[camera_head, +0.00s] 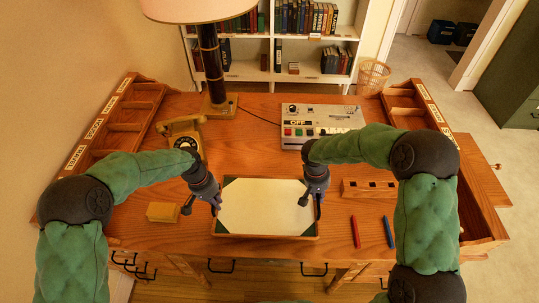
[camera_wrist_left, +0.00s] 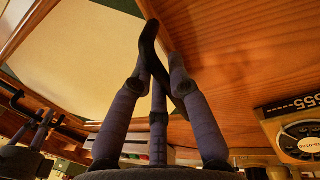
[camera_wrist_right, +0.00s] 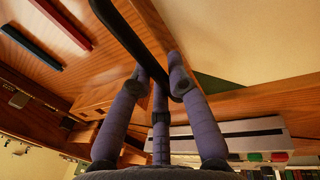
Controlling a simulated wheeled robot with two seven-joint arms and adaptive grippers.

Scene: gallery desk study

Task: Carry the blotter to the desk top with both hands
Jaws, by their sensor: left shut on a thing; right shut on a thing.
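The blotter (camera_head: 262,210) is a flat wood-edged board with a cream sheet and dark green corners. It lies level at the middle front of the desk top (camera_head: 255,140); I cannot tell whether it touches the wood. My left gripper (camera_head: 216,203) is shut on the black handle at its left side. My right gripper (camera_head: 318,203) is shut on the black handle at its right side. The left wrist view shows the cream sheet (camera_wrist_left: 75,60) beside the left fingers. The right wrist view shows it (camera_wrist_right: 240,40) beside the right fingers.
A yellow block (camera_head: 163,212) and a rotary phone (camera_head: 184,136) are to the left. A lamp (camera_head: 213,70) and a grey button console (camera_head: 318,122) stand behind. A slotted wooden block (camera_head: 369,188), red pen (camera_head: 355,231) and blue pen (camera_head: 388,231) are at right. Pigeonhole racks line both sides.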

